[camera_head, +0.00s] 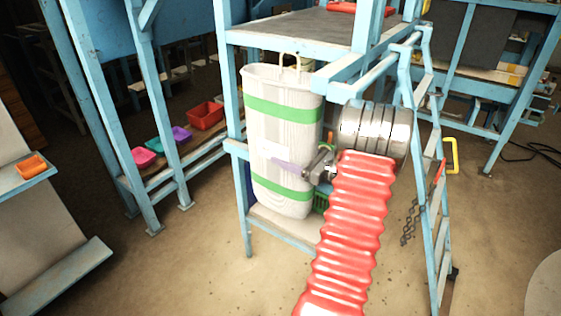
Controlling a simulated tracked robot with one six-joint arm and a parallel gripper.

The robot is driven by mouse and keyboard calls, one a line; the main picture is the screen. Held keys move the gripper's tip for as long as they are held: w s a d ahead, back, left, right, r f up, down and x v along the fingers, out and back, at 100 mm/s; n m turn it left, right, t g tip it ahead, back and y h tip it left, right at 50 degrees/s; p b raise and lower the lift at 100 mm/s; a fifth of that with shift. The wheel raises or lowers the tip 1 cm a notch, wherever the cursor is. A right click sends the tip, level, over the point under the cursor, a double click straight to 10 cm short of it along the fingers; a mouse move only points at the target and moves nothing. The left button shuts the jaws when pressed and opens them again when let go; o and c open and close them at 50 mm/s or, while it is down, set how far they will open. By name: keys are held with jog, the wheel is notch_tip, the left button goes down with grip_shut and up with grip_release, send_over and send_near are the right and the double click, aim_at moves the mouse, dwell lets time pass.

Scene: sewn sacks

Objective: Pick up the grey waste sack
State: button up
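A tall pale grey-white sack (283,145) with a green band near its top and another near its bottom stands upright on the low shelf of a blue metal frame. Light loop handles (297,62) stick up from its top. My gripper (318,168) is at the sack's right side, around mid-height, at the end of my red ribbed arm. Whether it touches the sack is not clear. Its fingers are small and partly hidden, so I cannot tell if they are open or shut. A purple-grey strip shows across the sack's front beside the gripper.
The blue frame (243,205) has posts beside the sack and a dark top shelf (300,28) above it. A blue ladder (433,200) with a hanging chain stands at right. Coloured bins (206,115) sit on a low shelf at left. The floor in front is clear.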

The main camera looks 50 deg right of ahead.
jog(key=c, duration=0.7)
jog(key=shift+r, duration=0.15)
jog(key=shift+a+r, duration=0.6)
jog(key=shift+a, duration=0.05)
jog(key=s+a+r, duration=0.1)
jog(key=a+r, duration=0.5)
jog(key=a, duration=0.6)
jog(key=shift+a+r, duration=0.3)
jog(key=shift+a, duration=0.05)
jog(key=shift+s, duration=0.1)
